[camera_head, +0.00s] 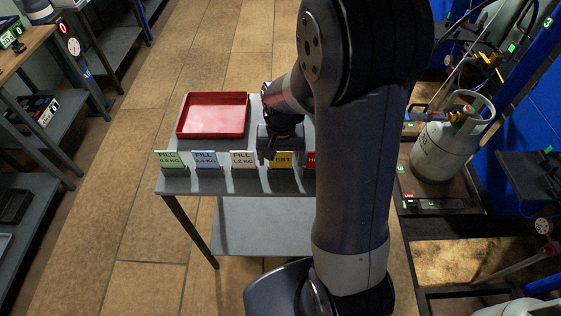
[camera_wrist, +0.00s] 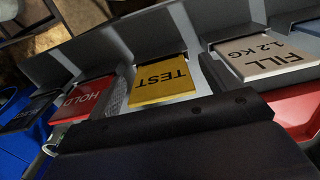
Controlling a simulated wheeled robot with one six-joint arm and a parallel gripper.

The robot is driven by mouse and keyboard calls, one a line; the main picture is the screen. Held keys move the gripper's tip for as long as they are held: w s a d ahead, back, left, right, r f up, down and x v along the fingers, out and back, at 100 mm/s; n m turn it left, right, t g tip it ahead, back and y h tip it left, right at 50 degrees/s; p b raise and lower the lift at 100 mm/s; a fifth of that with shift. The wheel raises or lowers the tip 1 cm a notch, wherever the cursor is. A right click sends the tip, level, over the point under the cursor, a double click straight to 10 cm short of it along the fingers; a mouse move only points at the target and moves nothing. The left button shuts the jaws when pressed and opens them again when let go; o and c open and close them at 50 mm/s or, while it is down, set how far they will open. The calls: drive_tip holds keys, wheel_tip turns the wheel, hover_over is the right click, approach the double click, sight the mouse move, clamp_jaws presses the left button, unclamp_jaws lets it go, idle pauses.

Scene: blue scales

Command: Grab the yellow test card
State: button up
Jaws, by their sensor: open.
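The yellow test card (camera_head: 283,161), marked TEST, stands in a row of cards along the near edge of the grey table. It also shows in the wrist view (camera_wrist: 163,79), upside down, in a grey holder. My gripper (camera_head: 268,155) is over the table at this card, with its tip just left of the card's top. Its dark body fills the bottom of the wrist view. The jaws are open and empty. The fingers are small and dark, and whether they touch the card cannot be told.
A white FILL card (camera_head: 242,161) stands left of the yellow one, with blue (camera_head: 206,161) and green (camera_head: 169,160) cards beyond. A red HOLD card (camera_wrist: 83,99) is its other neighbour. A red tray (camera_head: 213,114) lies behind. A gas cylinder (camera_head: 446,148) stands at the right.

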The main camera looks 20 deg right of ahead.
drive_tip(key=shift+f, duration=0.85)
drive_tip(key=c, duration=1.1)
